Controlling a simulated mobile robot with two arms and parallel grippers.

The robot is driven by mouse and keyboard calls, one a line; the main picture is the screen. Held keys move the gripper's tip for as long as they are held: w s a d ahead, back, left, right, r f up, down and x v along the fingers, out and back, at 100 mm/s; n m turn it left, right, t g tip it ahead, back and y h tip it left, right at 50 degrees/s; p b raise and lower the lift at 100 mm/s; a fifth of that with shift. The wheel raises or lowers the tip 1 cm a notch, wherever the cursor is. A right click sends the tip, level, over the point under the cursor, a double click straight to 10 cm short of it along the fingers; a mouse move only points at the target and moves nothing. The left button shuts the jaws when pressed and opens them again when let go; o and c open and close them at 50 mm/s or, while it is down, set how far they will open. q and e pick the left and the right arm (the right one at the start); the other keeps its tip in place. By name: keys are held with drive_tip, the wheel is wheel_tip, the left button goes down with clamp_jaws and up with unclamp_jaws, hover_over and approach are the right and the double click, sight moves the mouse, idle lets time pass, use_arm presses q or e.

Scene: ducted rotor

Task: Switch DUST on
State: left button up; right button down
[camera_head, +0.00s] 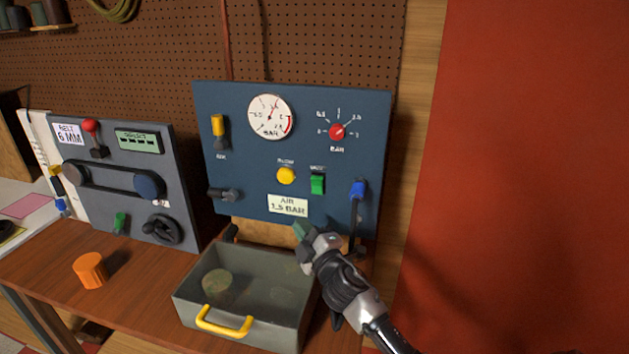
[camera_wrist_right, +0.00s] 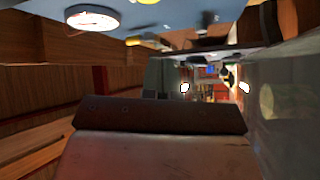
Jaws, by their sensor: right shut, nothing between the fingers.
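A green rocker switch (camera_head: 317,183) sits on the blue panel (camera_head: 240,150), right of a yellow button (camera_head: 286,175). The small label above the green switch is hard to read; I cannot tell for sure that it says DUST, nor which way the rocker is tipped. My right gripper (camera_head: 301,231) is shut and empty, just below the panel's AIR 1.5 BAR label and over the back of the grey drawer-like box, below and slightly left of the switch. My left gripper is not in view.
The grey box (camera_head: 189,307) with a yellow handle stands open below the panel. A round gauge (camera_head: 270,117), a red knob (camera_head: 337,132) and a blue-handled lever (camera_head: 358,189) are on the panel. An orange cylinder (camera_head: 90,271) stands on the wooden bench at left.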

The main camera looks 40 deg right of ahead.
sight(314, 187)
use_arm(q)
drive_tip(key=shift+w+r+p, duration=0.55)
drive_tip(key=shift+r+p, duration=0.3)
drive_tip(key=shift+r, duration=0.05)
use_arm(e)
drive_tip(key=w+d+r, duration=0.1)
drive_tip(key=d, duration=0.1)
drive_tip(key=w+d+r, duration=0.1)
drive_tip(key=w+d, duration=0.1)
drive_tip(key=w+d+r, duration=0.1)
drive_tip(key=w+d, duration=0.1)
drive_tip(key=shift+w+r, duration=0.25)
drive_tip(key=shift+r, duration=0.05)
drive_tip(key=shift+d, duration=0.1)
idle(1.1)
drive_tip(key=shift+w+d+r, duration=0.2)
drive_tip(key=shift+w, duration=0.05)
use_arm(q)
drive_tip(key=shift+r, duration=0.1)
use_arm(e)
drive_tip(key=shift+w+d+r, duration=0.3)
drive_tip(key=shift+d+r, duration=0.05)
idle(1.1)
